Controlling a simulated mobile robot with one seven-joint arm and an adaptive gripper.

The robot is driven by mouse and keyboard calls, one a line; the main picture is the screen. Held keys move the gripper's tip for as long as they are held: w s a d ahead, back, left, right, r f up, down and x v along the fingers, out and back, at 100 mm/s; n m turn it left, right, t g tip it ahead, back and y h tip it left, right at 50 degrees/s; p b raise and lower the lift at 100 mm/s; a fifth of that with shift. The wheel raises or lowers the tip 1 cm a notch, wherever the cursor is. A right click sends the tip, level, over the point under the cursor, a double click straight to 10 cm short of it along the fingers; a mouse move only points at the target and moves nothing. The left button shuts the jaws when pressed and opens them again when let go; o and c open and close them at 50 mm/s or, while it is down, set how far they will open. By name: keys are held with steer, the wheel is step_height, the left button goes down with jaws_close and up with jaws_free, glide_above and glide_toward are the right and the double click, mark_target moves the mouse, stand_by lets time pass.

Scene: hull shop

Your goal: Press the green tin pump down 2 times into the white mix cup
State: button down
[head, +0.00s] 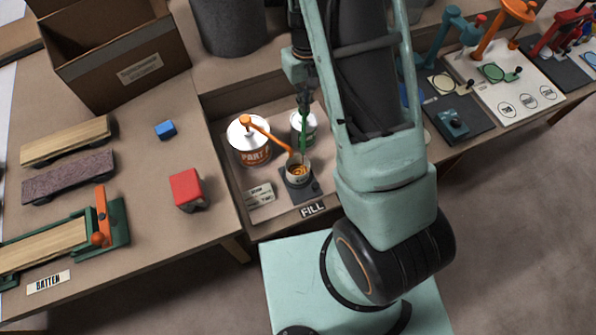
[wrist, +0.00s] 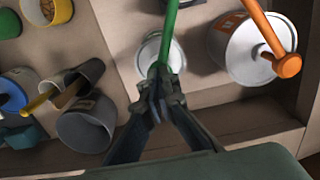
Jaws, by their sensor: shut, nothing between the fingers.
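The green pump (head: 304,131) stands on a small white tin (head: 296,124) in the tray. Its green spout (wrist: 171,32) runs away from the fingertips in the wrist view, above the tin's pale lid (wrist: 149,53). My gripper (head: 304,97) is shut and empty, pointing down over the pump's top; its fingertips (wrist: 158,78) hide the pump head. I cannot tell whether they touch it. The mix cup (head: 293,166) stands on a dark pad in front of the tins, with orange stuff inside.
A larger white tin (head: 249,153) with an orange pump (head: 262,131) stands beside the green one, its spout reaching towards the cup. A tray wall and FILL label (head: 313,209) lie in front. A red block (head: 187,189) lies left. Several pots, including a grey one (wrist: 86,125), stand nearby.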

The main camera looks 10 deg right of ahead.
steer(key=shift+r+p, duration=1.15)
steer(key=shift+r, duration=0.5)
steer(key=shift+f, duration=0.2)
steer(key=shift+f+b, duration=1.45)
steer(key=shift+f, duration=0.1)
steer(key=shift+r, duration=0.1)
steer(key=shift+r+p, duration=1.15)
steer(key=shift+r, duration=0.45)
steer(key=shift+r, duration=0.1)
steer(key=shift+r+p, duration=2.1)
steer(key=shift+r, duration=0.8)
